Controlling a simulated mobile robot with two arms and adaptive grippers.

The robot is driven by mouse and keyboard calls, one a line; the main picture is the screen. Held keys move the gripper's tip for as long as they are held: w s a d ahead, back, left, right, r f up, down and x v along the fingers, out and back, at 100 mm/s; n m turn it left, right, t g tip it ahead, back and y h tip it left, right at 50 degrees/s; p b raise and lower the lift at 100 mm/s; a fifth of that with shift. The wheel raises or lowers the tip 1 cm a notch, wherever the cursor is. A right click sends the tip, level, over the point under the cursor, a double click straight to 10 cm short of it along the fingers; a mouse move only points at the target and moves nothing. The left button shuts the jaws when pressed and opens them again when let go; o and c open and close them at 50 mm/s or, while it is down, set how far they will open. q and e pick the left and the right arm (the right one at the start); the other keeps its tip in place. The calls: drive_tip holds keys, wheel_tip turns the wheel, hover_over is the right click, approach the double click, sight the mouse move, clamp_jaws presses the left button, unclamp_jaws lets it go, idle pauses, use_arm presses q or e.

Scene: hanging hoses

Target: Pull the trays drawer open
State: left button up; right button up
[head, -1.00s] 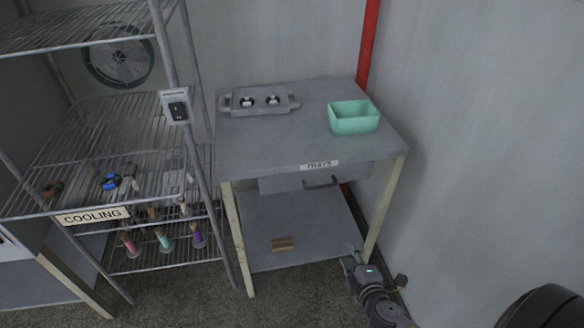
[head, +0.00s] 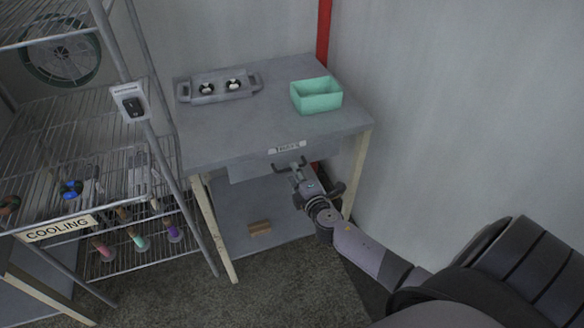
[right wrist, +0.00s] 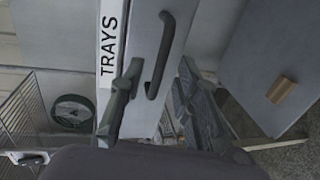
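The trays drawer (head: 246,172) is a grey front under the table top and looks shut. The "TRAYS" label (head: 287,147) is on the table edge above it; it also shows sideways in the right wrist view (right wrist: 110,45). My right gripper (head: 290,165) is at the drawer front, partly covering the handle. In the right wrist view, my right gripper (right wrist: 158,95) is open. The dark bar handle (right wrist: 165,55) lies between the lines of its two fingers, mostly beyond the tips. I cannot tell whether they touch. My left gripper is not in view.
The table (head: 225,140) carries a grey tray (head: 210,98) and a green box (head: 317,96). A brown block (head: 260,228) lies on its lower shelf. A wire rack (head: 110,130) stands close on the left. The wall is on the right.

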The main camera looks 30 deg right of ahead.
drive_tip(key=x, duration=0.4)
drive_tip(key=shift+a+f, duration=0.1)
drive_tip(key=shift+c, duration=0.4)
clamp_jaws()
idle(0.4)
